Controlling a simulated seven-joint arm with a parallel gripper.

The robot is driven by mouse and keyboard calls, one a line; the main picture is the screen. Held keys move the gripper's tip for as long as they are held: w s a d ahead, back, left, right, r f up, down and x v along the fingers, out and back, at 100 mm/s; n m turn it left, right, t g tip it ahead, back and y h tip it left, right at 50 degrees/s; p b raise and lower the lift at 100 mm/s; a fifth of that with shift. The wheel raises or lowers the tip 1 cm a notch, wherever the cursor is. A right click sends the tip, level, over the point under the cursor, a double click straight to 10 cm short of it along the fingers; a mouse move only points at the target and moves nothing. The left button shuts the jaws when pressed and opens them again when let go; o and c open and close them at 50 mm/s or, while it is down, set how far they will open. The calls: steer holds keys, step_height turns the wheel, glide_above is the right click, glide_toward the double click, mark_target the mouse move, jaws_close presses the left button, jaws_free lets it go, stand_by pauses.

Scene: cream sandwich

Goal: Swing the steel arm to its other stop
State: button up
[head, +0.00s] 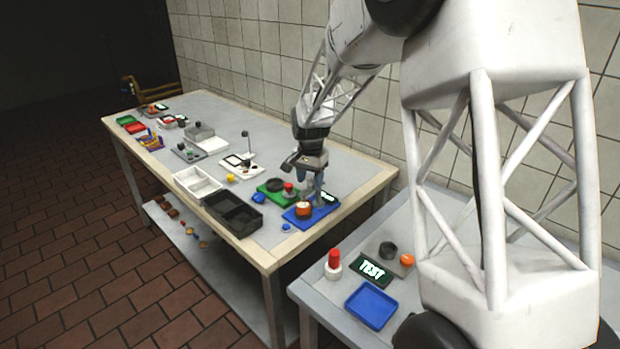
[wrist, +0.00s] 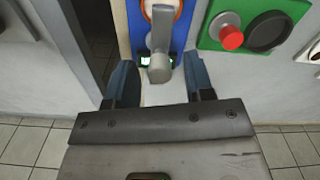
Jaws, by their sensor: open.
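The steel arm (wrist: 161,42) is a grey bar with a rounded end, over a blue board (wrist: 185,20) with an orange round part (wrist: 148,6) at the top of the wrist view. My gripper (wrist: 160,62) is open, with one blue finger on each side of the bar's rounded end and a visible gap to each. In the head view my gripper (head: 311,182) points down over the blue board (head: 325,213), where the orange part (head: 304,209) shows at the left. The steel arm is hard to make out there. A small lit display, partly hidden behind the bar, sits on the board.
A green board (wrist: 245,38) with a red button (wrist: 231,37) and a black round part lies close beside the blue board. Several other small devices fill the table (head: 285,245) farther back.

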jaws_close()
stand_by(0.3)
steer(key=shift+a+m, duration=0.1)
steer(key=shift+m, duration=0.2)
steer(key=shift+w+m, duration=0.95)
steer(key=shift+m, duration=1.95)
steer(key=shift+w+m, duration=0.9)
steer(key=shift+m, duration=2)
steer(key=shift+w+m, duration=0.95)
steer(key=shift+m, duration=1.95)
steer(key=shift+d, duration=0.2)
jaws_free()
